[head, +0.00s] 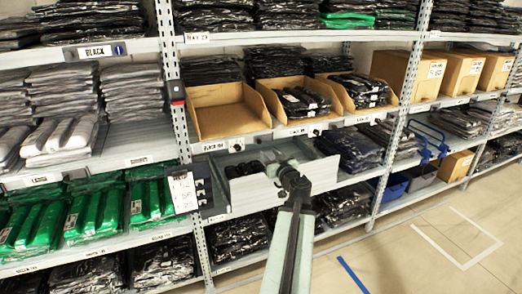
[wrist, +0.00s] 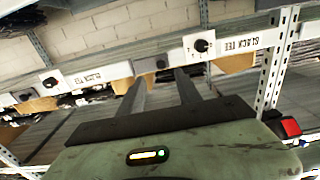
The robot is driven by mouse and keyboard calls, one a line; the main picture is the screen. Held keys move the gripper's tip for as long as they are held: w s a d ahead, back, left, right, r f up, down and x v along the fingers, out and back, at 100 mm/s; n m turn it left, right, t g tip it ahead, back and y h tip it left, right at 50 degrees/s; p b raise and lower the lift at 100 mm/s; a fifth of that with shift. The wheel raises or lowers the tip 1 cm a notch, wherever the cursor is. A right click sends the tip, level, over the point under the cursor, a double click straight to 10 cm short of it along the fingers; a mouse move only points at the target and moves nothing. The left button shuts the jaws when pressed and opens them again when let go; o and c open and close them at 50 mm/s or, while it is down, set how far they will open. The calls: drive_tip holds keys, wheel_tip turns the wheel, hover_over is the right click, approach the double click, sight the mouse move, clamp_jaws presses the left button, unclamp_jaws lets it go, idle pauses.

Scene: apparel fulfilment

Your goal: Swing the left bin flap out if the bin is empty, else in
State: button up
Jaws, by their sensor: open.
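An open-topped cardboard bin (head: 222,108) stands left on the middle shelf; its visible inside looks empty. A second cardboard bin (head: 262,92) to its right holds black packs (head: 303,100). On the shelf edge under the left bin is a label with a round black knob (head: 236,145), which also shows in the wrist view (wrist: 201,46). I cannot clearly make out a flap. My gripper (head: 280,170) is below that edge, in front of a grey tray. In the wrist view my gripper (wrist: 160,78) is open and empty, its fingers pointing towards the shelf edge.
The grey tray (head: 240,190) with dark contents sits behind my gripper. A metal post (head: 172,70) with a red device (head: 177,92) stands left of the bins. Another black knob (wrist: 50,82) is further along the edge.

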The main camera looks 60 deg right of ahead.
sight(259, 143)
drive_tip(key=x, duration=0.8)
drive_tip(key=shift+a, duration=0.15)
clamp_jaws()
drive_tip(key=shift+a, duration=0.1)
idle(0.9)
